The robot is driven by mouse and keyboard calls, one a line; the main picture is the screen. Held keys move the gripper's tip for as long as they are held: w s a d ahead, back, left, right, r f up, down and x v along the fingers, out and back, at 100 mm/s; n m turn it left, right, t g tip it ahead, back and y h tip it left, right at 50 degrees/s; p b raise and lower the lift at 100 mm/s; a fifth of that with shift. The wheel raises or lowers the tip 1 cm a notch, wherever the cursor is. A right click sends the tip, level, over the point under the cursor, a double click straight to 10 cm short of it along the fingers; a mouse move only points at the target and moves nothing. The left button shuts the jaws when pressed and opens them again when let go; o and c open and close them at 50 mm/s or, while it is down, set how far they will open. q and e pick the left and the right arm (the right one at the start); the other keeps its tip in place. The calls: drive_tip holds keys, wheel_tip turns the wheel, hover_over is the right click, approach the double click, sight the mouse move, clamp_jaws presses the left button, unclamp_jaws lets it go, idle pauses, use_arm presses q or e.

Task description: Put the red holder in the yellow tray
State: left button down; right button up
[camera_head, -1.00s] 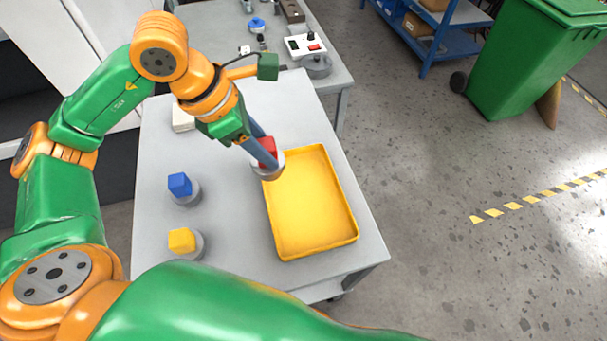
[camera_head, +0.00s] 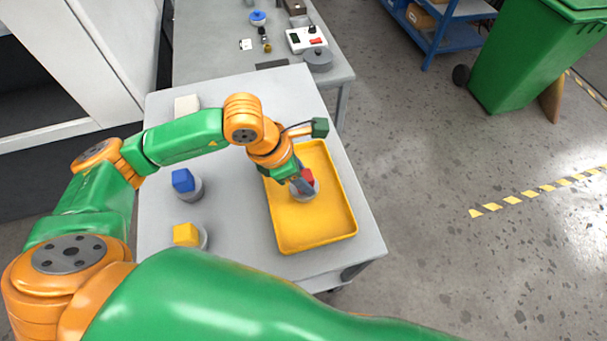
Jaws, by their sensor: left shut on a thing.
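The red holder (camera_head: 308,176) has a red block top on a round grey base. It is over the upper middle of the yellow tray (camera_head: 318,238), inside the tray's outline. My left gripper (camera_head: 303,185) is shut on the red holder's top and partly hides it. I cannot tell whether the base touches the tray floor. The tray is otherwise empty and lies on the right side of the grey table. My right gripper is not in view; a green and orange arm part crosses the bottom.
A blue holder (camera_head: 183,181) and a yellow holder (camera_head: 187,236) stand on the left of the table (camera_head: 238,222). A white item (camera_head: 186,104) lies at the back left. A second table (camera_head: 215,45) behind carries small parts. A green bin (camera_head: 530,60) stands far right.

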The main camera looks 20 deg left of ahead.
use_arm(q)
drive_tip(key=shift+c, duration=2.2)
unclamp_jaws()
drive_tip(key=v, duration=1.2)
drive_tip(key=shift+r, duration=0.1)
